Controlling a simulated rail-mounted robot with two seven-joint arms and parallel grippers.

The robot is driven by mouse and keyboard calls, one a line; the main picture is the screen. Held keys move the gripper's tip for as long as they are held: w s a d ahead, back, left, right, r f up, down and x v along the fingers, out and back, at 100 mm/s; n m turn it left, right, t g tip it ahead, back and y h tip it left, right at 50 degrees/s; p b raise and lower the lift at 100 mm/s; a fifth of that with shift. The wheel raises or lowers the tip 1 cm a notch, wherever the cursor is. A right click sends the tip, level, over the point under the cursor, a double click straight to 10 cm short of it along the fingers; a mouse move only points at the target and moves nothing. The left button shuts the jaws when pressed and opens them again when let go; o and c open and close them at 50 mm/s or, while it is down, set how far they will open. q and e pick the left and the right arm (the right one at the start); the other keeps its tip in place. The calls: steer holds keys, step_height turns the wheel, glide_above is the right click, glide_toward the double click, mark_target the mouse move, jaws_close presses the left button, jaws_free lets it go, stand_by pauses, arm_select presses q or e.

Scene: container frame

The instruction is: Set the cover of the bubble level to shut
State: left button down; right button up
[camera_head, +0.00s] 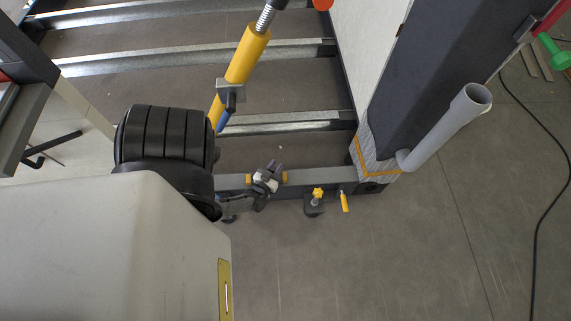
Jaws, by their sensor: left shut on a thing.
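What looks like the bubble level (284,177) is a small part with yellow ends on the front beam of the frame, left of its corner post. My left gripper (267,180) is over it, with dark fingers and a pale part between them. The fingers are shut on this part, apparently its cover. They hide most of the level, so I cannot tell how far the cover is open. My right gripper is not in view.
Right of the level, the front beam (328,188) carries a yellow knob (318,193) and a yellow-handled lever (344,202). A grey pipe (445,128) leans out from the dark post (425,80). A yellow strut (245,55) stands behind. The floor in front is clear.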

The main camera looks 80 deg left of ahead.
arm_select(q)
steer(key=c, duration=1.1)
jaws_free()
steer(key=shift+o, duration=0.9)
steer(key=shift+s+d+r, duration=0.1)
steer(key=shift+s+d, duration=0.2)
steer(key=shift+d, duration=0.1)
steer(key=p+v, duration=0.3)
steer(key=v, duration=1)
steer(key=shift+w, duration=0.1)
